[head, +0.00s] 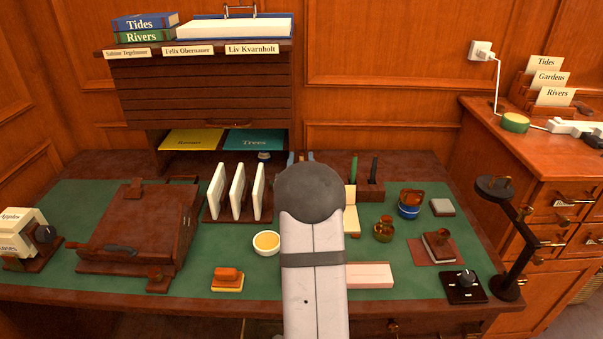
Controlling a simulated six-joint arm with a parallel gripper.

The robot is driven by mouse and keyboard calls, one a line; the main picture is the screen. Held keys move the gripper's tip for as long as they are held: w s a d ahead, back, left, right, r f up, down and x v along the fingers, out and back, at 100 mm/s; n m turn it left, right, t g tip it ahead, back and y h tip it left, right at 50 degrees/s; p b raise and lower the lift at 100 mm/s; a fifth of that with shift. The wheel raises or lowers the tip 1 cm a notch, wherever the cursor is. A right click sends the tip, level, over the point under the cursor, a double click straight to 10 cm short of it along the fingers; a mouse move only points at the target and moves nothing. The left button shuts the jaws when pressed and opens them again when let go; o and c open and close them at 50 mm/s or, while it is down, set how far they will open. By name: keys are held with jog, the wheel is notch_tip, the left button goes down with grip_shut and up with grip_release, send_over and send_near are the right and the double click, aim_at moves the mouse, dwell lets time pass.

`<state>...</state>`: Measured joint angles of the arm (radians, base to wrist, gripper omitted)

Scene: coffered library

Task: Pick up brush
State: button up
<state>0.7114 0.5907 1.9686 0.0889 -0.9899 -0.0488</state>
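I cannot single out a brush with certainty. Two slim upright items, one green (354,168) and one black (373,169), stand in a dark wooden holder (370,191) just right of my arm. An orange block (228,275) sits on a yellow base near the desk's front; I cannot tell whether it has bristles. My arm rises through the middle of the head view, and its round dark joint covers part of the desk. My gripper's fingers cannot be made out; they seem hidden behind the arm.
A dark stand (512,245) rises at the right edge. Bare mat shows between them.

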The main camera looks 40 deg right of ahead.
jog(key=shift+p+x, duration=0.45)
jog(key=shift+x, duration=2.15)
jog(key=shift+c, duration=0.4)
grip_shut()
